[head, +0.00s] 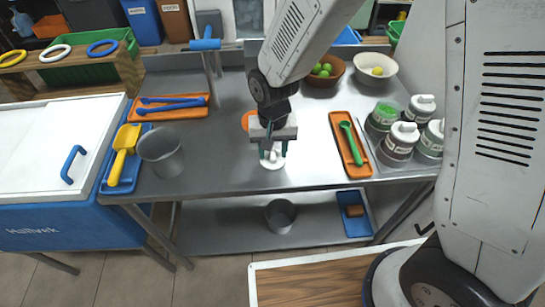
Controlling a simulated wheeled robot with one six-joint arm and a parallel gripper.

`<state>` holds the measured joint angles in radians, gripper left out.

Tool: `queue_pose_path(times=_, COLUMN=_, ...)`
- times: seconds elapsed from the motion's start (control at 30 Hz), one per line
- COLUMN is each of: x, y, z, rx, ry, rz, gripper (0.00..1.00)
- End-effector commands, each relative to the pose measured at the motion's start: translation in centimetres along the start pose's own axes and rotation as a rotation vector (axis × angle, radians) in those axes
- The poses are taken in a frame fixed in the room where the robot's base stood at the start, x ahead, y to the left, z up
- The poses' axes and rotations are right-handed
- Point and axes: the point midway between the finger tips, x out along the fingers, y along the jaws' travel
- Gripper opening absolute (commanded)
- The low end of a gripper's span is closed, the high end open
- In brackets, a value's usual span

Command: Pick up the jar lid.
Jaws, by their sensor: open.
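A small white round thing, which looks like the jar lid (272,163), lies on the steel table (225,165) near its front edge. My gripper (274,152) points down over it, with its two dark green fingers apart. The fingers and the gripper body hide part of the lid. I cannot tell whether the fingertips touch it or are just above it.
An orange round thing (246,120) is partly hidden behind my gripper. A grey metal cup (161,152) stands to the left. An orange tray (339,130) with a green spoon (351,143) and several jars (401,139) are to the right.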

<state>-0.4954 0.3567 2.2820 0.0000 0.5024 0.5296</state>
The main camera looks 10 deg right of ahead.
Motion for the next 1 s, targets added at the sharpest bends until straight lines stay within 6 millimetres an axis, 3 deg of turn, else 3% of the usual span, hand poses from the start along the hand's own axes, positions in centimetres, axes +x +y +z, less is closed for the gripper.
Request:
queue_pose_path(times=0.03, x=0.0, y=0.0, z=0.0, rx=0.0, ry=0.0, rz=0.0, gripper=0.39)
queue_pose_path(times=0.17, x=0.0, y=0.0, z=0.0, rx=0.0, ry=0.0, rz=0.0, gripper=0.03)
queue_pose_path(times=0.2, x=0.0, y=0.0, z=0.0, rx=0.0, ry=0.0, rz=0.0, gripper=0.0)
queue_pose_path(times=0.63, x=-0.5, y=0.0, z=0.0, rx=0.001, ry=0.0, rz=0.0, gripper=0.0)
queue_pose_path(times=1.0, x=-3.7, y=0.4, z=-0.2, rx=0.007, ry=0.003, rz=-0.001, gripper=0.0)
